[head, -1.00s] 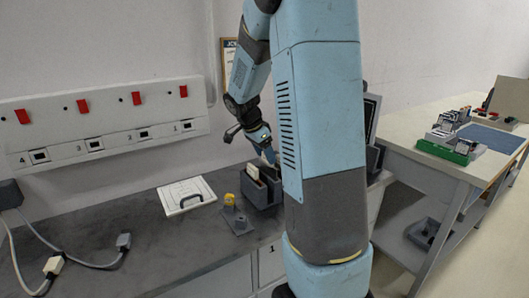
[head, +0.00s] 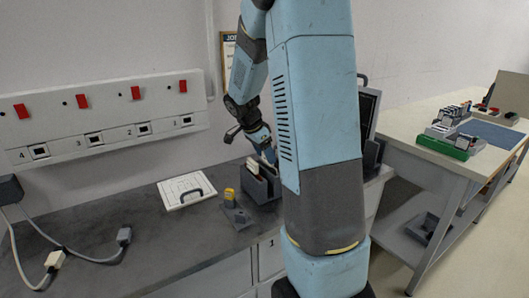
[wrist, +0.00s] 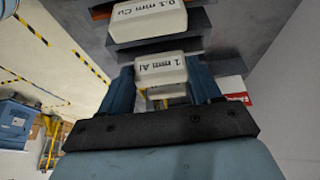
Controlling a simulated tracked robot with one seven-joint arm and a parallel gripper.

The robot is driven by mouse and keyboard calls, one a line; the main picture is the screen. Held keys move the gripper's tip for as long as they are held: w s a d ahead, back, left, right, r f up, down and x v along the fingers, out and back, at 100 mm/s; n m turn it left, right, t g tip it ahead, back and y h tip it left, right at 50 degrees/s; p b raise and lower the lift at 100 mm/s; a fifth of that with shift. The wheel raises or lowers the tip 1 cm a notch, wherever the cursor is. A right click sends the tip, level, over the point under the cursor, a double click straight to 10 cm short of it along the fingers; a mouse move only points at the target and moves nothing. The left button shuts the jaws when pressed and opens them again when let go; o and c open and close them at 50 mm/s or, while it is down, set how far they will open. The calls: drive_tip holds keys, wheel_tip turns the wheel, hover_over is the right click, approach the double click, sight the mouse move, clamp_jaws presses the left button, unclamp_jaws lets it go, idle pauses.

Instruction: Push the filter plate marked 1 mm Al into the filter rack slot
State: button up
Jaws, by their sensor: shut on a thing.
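The filter plate marked 1 mm Al (wrist: 162,70) is a cream-topped block between my two blue fingers in the wrist view. My gripper (wrist: 164,84) is shut on it. A second cream plate, marked 0.1 mm Cu (wrist: 148,20), stands just beyond it among dark grey rack walls (wrist: 160,46). In the head view my gripper (head: 265,150) is low over the dark grey filter rack (head: 262,188) on the bench, where a pale plate (head: 253,168) stands up. The slot under the held plate is hidden, so I cannot tell how deep it sits.
A small grey stand with a yellow piece (head: 230,195) is just left of the rack. A white board with a dark handle (head: 187,190) lies behind it. Cable plugs (head: 124,235) lie on the left of the bench. A side table with a green tray (head: 442,147) is at right.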

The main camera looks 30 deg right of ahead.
drive_tip(key=shift+f, duration=0.45)
drive_tip(key=o, duration=1.2)
drive_tip(key=v, duration=1.3)
drive_tip(key=shift+a+r, duration=0.15)
drive_tip(key=shift+r, duration=0.15)
drive_tip(key=s+a+r+n+t+y, duration=0.1)
drive_tip(key=s+a+n, duration=0.3)
drive_tip(key=s, duration=0.4)
drive_tip(key=s+a+r+n+t+y, duration=0.1)
drive_tip(key=s+a+n+t+y, duration=0.1)
drive_tip(key=s+a+n, duration=0.2)
drive_tip(key=s+a+r+n+t+y, duration=0.1)
drive_tip(key=s+a+n, duration=0.3)
drive_tip(key=s+n, duration=0.5)
drive_tip(key=s+r+t, duration=0.1)
drive_tip(key=s, duration=0.3)
drive_tip(key=shift+s, duration=0.25)
